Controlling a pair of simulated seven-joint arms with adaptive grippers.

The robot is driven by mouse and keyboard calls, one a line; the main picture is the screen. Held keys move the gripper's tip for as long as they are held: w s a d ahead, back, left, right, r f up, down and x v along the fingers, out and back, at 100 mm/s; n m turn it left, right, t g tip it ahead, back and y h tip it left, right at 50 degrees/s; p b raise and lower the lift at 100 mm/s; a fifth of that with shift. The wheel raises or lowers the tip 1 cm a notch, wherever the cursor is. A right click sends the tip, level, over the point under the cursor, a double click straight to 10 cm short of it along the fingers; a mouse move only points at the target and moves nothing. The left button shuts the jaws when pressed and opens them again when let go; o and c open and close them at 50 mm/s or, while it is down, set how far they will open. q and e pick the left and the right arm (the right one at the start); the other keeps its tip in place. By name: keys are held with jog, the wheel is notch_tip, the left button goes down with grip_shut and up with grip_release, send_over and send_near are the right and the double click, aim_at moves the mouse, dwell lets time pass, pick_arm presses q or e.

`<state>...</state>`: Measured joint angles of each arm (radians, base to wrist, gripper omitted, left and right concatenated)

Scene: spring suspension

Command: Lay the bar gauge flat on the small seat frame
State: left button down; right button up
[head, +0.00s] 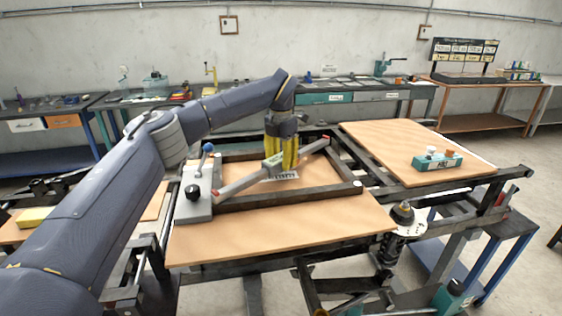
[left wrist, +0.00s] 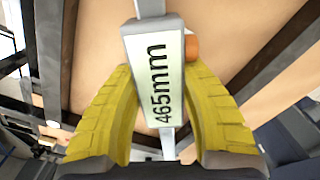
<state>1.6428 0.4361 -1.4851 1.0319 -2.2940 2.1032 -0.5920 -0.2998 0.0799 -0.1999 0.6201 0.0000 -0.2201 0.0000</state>
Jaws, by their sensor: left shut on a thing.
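The bar gauge (head: 240,182) is a long grey bar with red ends and a pale middle block. In the left wrist view its block (left wrist: 157,72) reads "465mm". My left gripper (head: 280,160) has its yellow fingers shut on either side of this block. The small seat frame (head: 290,197) is a dark rectangular frame on a wooden board. The bar lies diagonally across it in the head view, left end near the front-left corner, right end past the back side. I cannot tell whether the bar touches the frame. My right gripper is not in view.
A grey clamp block (head: 193,192) with a blue-knobbed lever stands at the frame's left end. A teal box (head: 437,162) sits on the right wooden board (head: 400,140). A spring unit (head: 403,215) stands at the front right. The front board strip (head: 280,230) is clear.

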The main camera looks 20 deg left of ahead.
aim_at(281, 157)
pick_arm(q)
jog(key=c, duration=0.8)
grip_release()
jog(key=shift+c, duration=0.2)
notch_tip(281, 157, up, 12)
